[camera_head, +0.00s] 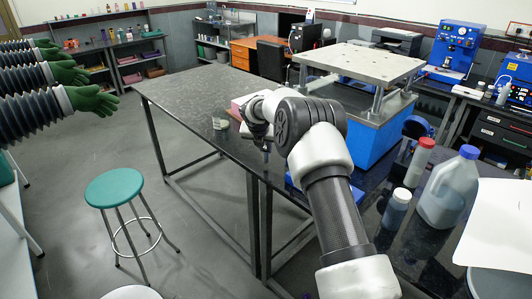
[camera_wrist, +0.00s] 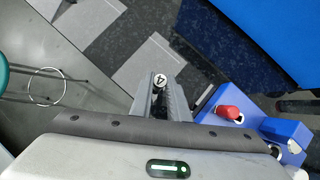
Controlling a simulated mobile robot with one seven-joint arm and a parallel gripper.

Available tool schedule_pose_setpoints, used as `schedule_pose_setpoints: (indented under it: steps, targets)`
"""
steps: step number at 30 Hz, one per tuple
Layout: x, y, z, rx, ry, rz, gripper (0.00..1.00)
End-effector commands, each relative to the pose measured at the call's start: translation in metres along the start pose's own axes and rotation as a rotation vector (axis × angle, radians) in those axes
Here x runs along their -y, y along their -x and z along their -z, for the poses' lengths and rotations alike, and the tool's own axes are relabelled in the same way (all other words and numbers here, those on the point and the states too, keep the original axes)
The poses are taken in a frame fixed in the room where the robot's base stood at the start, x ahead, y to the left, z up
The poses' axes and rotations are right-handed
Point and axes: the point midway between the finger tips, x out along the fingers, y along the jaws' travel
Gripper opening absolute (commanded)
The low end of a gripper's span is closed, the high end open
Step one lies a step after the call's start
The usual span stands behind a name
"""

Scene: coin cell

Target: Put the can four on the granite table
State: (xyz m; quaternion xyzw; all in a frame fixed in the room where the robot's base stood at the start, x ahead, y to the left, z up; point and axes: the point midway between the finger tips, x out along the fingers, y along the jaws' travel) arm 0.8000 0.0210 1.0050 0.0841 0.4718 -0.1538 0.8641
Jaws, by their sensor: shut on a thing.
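My gripper (camera_wrist: 160,84) is shut on can four, a small can (camera_wrist: 160,79) with a white top bearing a black 4, seen in the wrist view. Most of the can's side is hidden between the fingers. In the head view my gripper (camera_head: 266,150) is near the front edge of the dark speckled granite table (camera_head: 185,90), and the can cannot be made out there. In the wrist view the dark speckled top (camera_wrist: 225,45) lies to the right of the can, with grey floor to its left.
A blue-based press (camera_head: 375,145) with a metal top stands right of my arm. A small clear container (camera_head: 220,121) and a pink box (camera_head: 240,104) are near my gripper. Bottles, including a large jug (camera_head: 448,190), stand at right. The table's left part is clear.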

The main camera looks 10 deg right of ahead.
Motion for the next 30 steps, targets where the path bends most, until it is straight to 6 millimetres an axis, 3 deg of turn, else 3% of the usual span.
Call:
schedule_pose_setpoints:
  steps: [4,13,14,17,26,30]
  targets:
    - [0.0,-0.019,0.012,-0.001,0.002,0.001,0.0]
    - [0.0,-0.021,0.013,0.0,0.0,0.0,0.0]
    - [0.0,-0.021,0.013,0.0,0.0,0.0,0.19]
    - [0.0,-0.021,0.013,0.0,0.0,0.0,0.34]
    - [0.0,-0.019,0.012,0.001,0.0,0.0,0.34]
    - [-0.001,-0.006,0.011,0.002,0.0,-0.001,0.34]
